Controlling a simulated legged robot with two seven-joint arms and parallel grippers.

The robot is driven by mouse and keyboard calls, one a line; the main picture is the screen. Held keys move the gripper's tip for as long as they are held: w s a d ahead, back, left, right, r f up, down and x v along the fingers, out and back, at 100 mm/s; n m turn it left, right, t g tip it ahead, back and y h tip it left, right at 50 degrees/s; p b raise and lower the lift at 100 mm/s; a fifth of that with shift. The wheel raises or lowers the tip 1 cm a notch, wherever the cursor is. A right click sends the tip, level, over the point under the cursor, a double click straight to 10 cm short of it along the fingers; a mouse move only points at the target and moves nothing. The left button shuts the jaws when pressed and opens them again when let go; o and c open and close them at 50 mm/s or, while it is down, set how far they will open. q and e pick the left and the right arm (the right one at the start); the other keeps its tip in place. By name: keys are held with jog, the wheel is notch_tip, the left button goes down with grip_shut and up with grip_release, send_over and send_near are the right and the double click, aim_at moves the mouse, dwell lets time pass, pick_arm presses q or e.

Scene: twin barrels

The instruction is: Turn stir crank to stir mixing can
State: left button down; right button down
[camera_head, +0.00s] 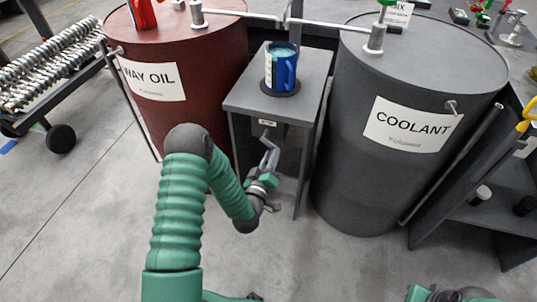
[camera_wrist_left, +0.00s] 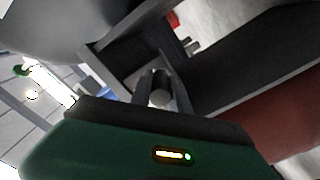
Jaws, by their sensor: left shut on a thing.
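The mixing can (camera_head: 271,68) is a blue mug-like can with a handle and pale blue contents. It stands upright on a dark round plate on top of a small grey stand. The stir crank (camera_head: 270,152) is a grey bent arm at the stand's front, below the top. My left gripper (camera_head: 264,182) is at the crank's lower end. In the left wrist view the left gripper (camera_wrist_left: 158,92) is shut on the crank's grey round knob (camera_wrist_left: 160,99). The jaws partly hide the knob. My right gripper's jaws do not show.
A dark red WAY OIL barrel (camera_head: 195,55) stands left of the stand (camera_head: 240,98), and a dark grey COOLANT barrel (camera_head: 350,150) stands close on its right. A rack of metal parts (camera_head: 60,65) is at far left.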

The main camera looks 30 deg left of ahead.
aim_at(272, 149)
pick_arm(q)
jog(key=r+n+p, duration=0.1)
jog(key=n, duration=0.1)
jog(key=n+p, duration=0.1)
jog(key=r+n+p, duration=0.1)
jog(key=n, duration=0.1)
jog(key=shift+w+d+r+n, duration=0.1)
jog(key=shift+d+r+n, duration=0.2)
jog(key=shift+a+r+n+p, duration=0.1)
jog(key=shift+r+n+p, duration=0.3)
jog(key=shift+n+p, duration=0.5)
jog(key=shift+r+n+p, duration=0.4)
jog(key=shift+n+p, duration=0.1)
jog(key=shift+n, duration=0.8)
jog(key=c, duration=1.6)
grip_release()
jog(key=o, duration=0.3)
jog(key=shift+o, duration=0.2)
